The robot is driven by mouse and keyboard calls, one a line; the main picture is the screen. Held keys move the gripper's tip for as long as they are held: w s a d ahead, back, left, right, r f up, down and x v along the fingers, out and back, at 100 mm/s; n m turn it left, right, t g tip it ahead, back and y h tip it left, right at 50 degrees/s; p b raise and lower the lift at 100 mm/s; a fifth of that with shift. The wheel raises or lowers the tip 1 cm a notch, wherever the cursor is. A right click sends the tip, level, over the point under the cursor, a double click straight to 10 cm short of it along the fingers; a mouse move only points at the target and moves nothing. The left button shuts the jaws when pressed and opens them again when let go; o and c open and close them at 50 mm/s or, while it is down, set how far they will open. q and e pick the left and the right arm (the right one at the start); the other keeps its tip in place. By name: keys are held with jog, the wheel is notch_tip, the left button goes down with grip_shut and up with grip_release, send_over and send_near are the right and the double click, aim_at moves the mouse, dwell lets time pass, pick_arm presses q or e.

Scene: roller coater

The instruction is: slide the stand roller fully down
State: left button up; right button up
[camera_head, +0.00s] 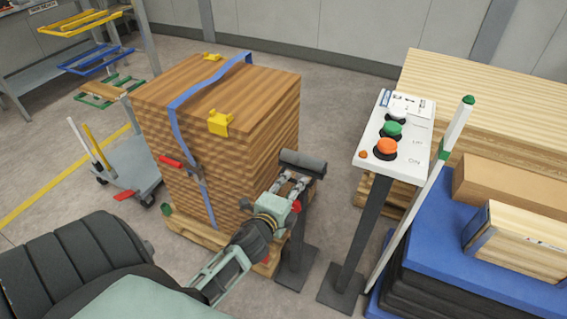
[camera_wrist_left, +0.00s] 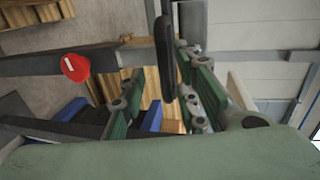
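The stand roller (camera_head: 303,163) is a dark grey cylinder on top of a dark post (camera_head: 297,235) with a flat base, standing in front of the wood stack. In the left wrist view the roller (camera_wrist_left: 166,58) shows as a dark bar and the post (camera_wrist_left: 30,64) runs sideways. A red knob (camera_wrist_left: 75,67) sits on the post. My left gripper (camera_head: 289,182) is at the top of the stand, just below the roller. In the left wrist view its fingers (camera_wrist_left: 160,97) are apart, with the roller between them; contact is unclear. My right gripper is not in view.
The strapped wood stack (camera_head: 215,140) on a pallet stands close behind the stand. A button panel (camera_head: 397,137) on a post is to the right. A white-and-green pole (camera_head: 415,205) leans beside a blue-topped pile (camera_head: 440,235). Grey floor shows at the left.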

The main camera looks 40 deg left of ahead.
pick_arm(q)
jog(key=v, duration=0.9)
jog(key=s+d+f+n+g+h+p, duration=0.1)
jog(key=s+d+f+n+g, duration=0.3)
jog(key=f, duration=1)
jog(key=s+d+f+n+g+h, duration=0.25)
jog(key=s+f, duration=0.35)
jog(key=f, duration=0.8)
jog(key=s+d+f+n+g, duration=0.1)
jog(key=s+f+n+g, duration=0.1)
jog(key=s+f, duration=0.3)
jog(key=s+d+f+n+g, duration=0.2)
jog(key=s+f, duration=0.4)
jog(key=s, duration=0.6)
jog(key=s+d+f+n+g+p, duration=0.1)
jog(key=s+f+n+g, duration=0.1)
jog(key=s+f, duration=0.3)
jog(key=s+g, duration=0.1)
jog(key=s, duration=0.3)
jog(key=shift+s+d+f+g, duration=0.15)
jog(key=shift+d+f+g, duration=0.05)
jog(key=shift+g, duration=0.15)
jog(key=shift+n, duration=0.25)
